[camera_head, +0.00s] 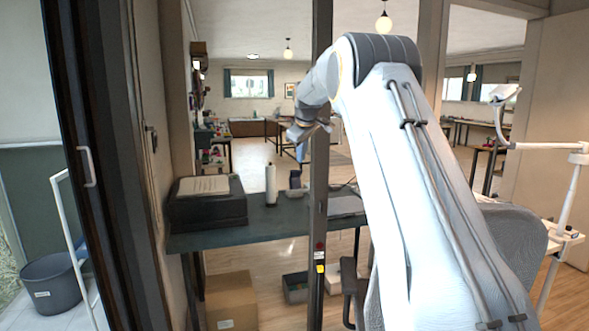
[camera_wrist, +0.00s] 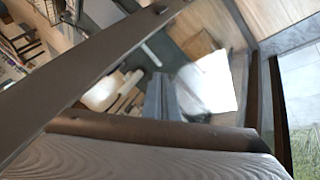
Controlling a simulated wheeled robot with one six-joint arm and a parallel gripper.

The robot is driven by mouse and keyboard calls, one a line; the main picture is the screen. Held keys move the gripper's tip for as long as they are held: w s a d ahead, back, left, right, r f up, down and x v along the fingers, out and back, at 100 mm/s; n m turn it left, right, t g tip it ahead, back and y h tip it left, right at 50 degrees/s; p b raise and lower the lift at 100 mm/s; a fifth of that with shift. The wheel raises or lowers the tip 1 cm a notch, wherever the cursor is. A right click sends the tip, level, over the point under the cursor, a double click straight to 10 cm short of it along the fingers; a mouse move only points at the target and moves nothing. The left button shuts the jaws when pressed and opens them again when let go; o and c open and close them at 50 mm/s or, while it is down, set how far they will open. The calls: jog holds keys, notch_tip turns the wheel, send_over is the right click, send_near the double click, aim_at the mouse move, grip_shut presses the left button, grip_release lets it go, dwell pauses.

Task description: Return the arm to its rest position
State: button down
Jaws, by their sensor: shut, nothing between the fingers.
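My arm rises from the lower right of the head view, bends at a high elbow and reaches down to the left. My gripper (camera_head: 302,152) is at its end, small and partly lost beside a dark upright post (camera_head: 319,215). In the wrist view my gripper (camera_wrist: 160,97) shows as two grey-blue fingers close together, with nothing between them. It appears to be in the air, clear of the table.
A dark table (camera_head: 260,224) carries a black box (camera_head: 208,208) with papers on top, and a white bottle (camera_head: 271,184). A cardboard box (camera_head: 231,301) stands below. A chair (camera_head: 510,236) and a white lamp arm (camera_head: 545,146) are at right. A grey bucket (camera_head: 52,285) is at left.

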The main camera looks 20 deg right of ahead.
jog(key=s+a+f+m+g, duration=0.2)
jog(key=s+a+f, duration=0.4)
jog(key=s, duration=1)
jog(key=s+a+f+m+g+y, duration=0.1)
jog(key=s+a+f+m, duration=0.1)
jog(key=s+a+f, duration=0.4)
jog(key=s+a+f+m+g, duration=0.2)
jog(key=s+a+f, duration=0.4)
jog(key=s+f, duration=0.7)
jog(key=s, duration=1.5)
jog(key=shift+f+g+y+b, duration=0.15)
jog(key=shift+g+y+b, duration=0.15)
jog(key=shift+y+b, duration=0.1)
